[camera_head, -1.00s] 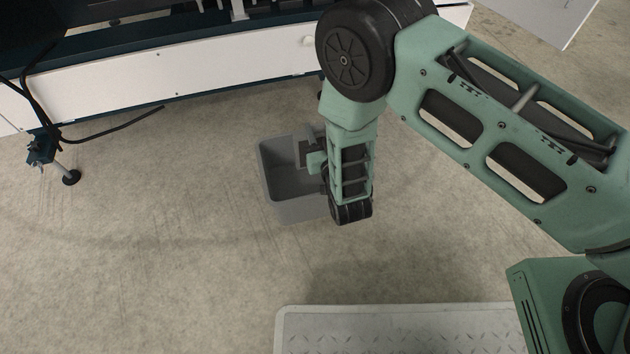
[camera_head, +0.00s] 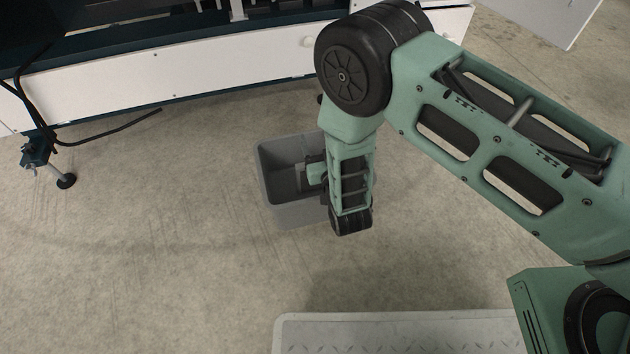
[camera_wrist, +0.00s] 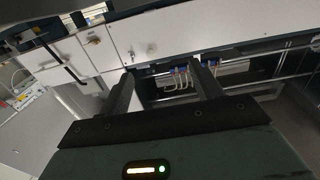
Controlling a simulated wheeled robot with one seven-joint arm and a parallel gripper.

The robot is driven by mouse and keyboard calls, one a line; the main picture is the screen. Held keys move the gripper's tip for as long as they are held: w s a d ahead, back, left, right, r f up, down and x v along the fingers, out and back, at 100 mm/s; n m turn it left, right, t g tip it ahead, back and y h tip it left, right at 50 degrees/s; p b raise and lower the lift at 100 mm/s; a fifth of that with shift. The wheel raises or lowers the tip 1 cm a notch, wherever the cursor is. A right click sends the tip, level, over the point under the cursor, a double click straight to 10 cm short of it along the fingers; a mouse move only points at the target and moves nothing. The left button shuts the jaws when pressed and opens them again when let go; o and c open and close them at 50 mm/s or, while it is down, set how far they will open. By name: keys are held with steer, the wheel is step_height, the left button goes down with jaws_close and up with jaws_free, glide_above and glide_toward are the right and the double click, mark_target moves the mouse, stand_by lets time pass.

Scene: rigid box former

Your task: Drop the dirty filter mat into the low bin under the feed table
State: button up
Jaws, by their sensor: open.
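The grey open-topped bin (camera_head: 288,217) stands on the floor in front of the machine in the head view. My gripper (camera_head: 313,173) is at the right side of the bin's opening there, partly hidden by my own wrist. In the wrist view the two dark fingers of my gripper (camera_wrist: 163,84) are apart with nothing between them. The dirty filter mat cannot be made out in either view. The bin's inside is dark and partly covered by my arm, so I cannot tell what lies in it.
The machine's long white lower panel (camera_head: 190,75) runs behind the bin. A levelling foot (camera_head: 66,181) and a black cable (camera_head: 110,132) are at the left. Bare floor (camera_head: 150,250) lies left of and in front of the bin. A pale panel (camera_head: 545,15) shows at top right.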

steer(key=p+v, duration=0.7)
steer(key=v, duration=1)
steer(key=shift+s+p, duration=0.2)
steer(key=shift+p, duration=0.15)
steer(key=shift+r, duration=0.1)
